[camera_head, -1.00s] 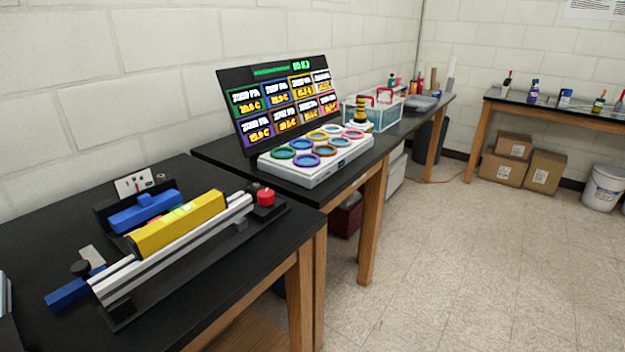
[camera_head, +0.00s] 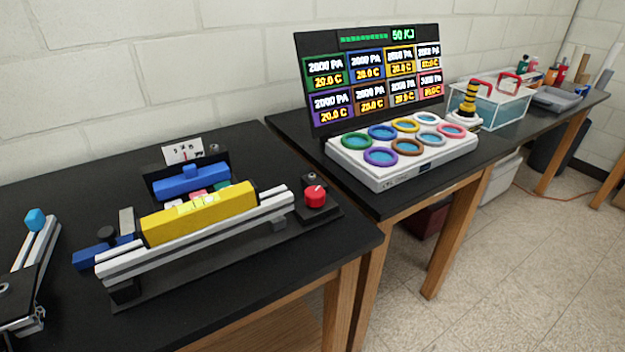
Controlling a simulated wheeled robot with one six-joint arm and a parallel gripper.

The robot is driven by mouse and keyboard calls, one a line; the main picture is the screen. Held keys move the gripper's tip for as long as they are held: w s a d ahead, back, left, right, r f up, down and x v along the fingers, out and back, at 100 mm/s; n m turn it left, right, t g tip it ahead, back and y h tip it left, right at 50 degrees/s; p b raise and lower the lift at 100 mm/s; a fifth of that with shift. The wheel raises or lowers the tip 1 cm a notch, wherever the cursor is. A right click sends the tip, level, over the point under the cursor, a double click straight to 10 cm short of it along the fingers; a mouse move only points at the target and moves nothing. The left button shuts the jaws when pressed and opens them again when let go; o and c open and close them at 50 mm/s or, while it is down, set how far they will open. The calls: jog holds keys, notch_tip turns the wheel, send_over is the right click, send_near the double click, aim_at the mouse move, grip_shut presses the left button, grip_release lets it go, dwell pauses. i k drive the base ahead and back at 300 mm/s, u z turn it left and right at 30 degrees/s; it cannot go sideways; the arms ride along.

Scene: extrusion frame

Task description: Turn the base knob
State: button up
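A red round knob (camera_head: 315,196) sits on a small black base plate at the right end of an extrusion frame (camera_head: 200,238) on the near black table. A black knob (camera_head: 106,234) stands on a blue block at the frame's left end. I cannot tell from the view which of these is the base knob. A yellow block (camera_head: 198,213) lies along the frame's silver rails, with a blue block (camera_head: 190,181) behind it. My gripper is not clearly seen. A dark and silver device with a blue tip (camera_head: 35,219) shows at the left edge.
A white tray with several coloured rings (camera_head: 402,165) and a display panel (camera_head: 375,75) stand on the second black table. A clear water tank (camera_head: 500,105) is farther back. The near table's front right (camera_head: 300,262) is clear. Open floor lies at the right.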

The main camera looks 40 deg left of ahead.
aim_at(314, 195)
jog(key=u, duration=0.65)
jog(key=i, duration=0.9)
jog(key=u, duration=0.75)
